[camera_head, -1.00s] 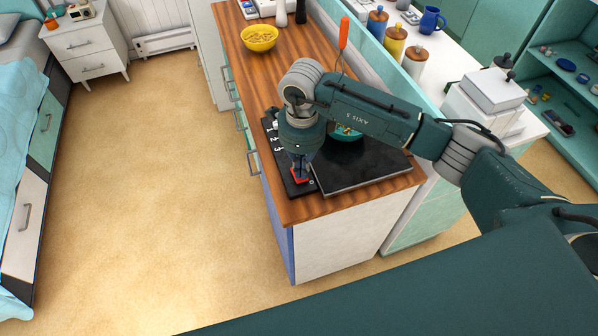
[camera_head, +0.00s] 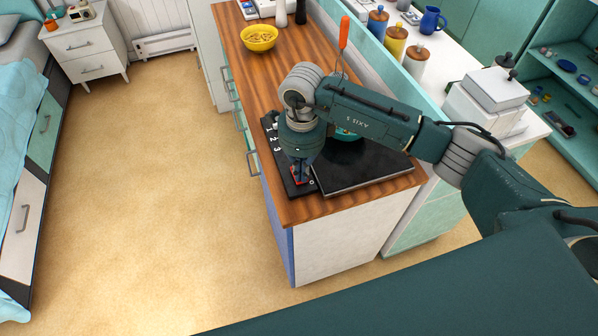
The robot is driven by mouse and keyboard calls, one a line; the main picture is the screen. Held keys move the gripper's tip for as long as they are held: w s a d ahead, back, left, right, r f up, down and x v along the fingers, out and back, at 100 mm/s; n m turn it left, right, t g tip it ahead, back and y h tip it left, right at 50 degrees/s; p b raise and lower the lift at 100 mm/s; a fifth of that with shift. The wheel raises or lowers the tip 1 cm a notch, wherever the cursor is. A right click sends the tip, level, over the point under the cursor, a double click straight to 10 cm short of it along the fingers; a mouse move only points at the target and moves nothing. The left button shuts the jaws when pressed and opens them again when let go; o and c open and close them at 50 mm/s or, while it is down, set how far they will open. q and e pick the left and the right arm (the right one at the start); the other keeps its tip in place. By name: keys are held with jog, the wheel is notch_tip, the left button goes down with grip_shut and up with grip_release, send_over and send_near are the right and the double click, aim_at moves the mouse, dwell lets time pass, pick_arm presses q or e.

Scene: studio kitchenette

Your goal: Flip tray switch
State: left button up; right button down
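A black tray-like panel (camera_head: 365,172) lies at the near end of the wooden counter. Its left strip (camera_head: 272,132) carries white numerals. A small red switch (camera_head: 299,176) sits at the near end of that strip, partly hidden by my gripper. My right gripper (camera_head: 300,178) points down, with its tips at the red switch. I cannot tell whether its fingers are open or shut, or whether they touch the switch. My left gripper is not in view.
A teal pan or bowl (camera_head: 345,135) on the panel is mostly hidden by my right arm. An orange-handled utensil (camera_head: 343,35) stands up behind it. A yellow bowl (camera_head: 259,38) with food is farther back. Jars (camera_head: 396,43) line the white ledge at right. The floor at left is clear.

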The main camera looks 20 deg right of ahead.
jog(key=shift+f, duration=0.15)
jog(key=shift+s, duration=0.1)
jog(key=shift+r+p, duration=0.4)
jog(key=shift+r, duration=0.35)
jog(key=shift+r+p, duration=1.3)
jog(key=shift+r, duration=1.45)
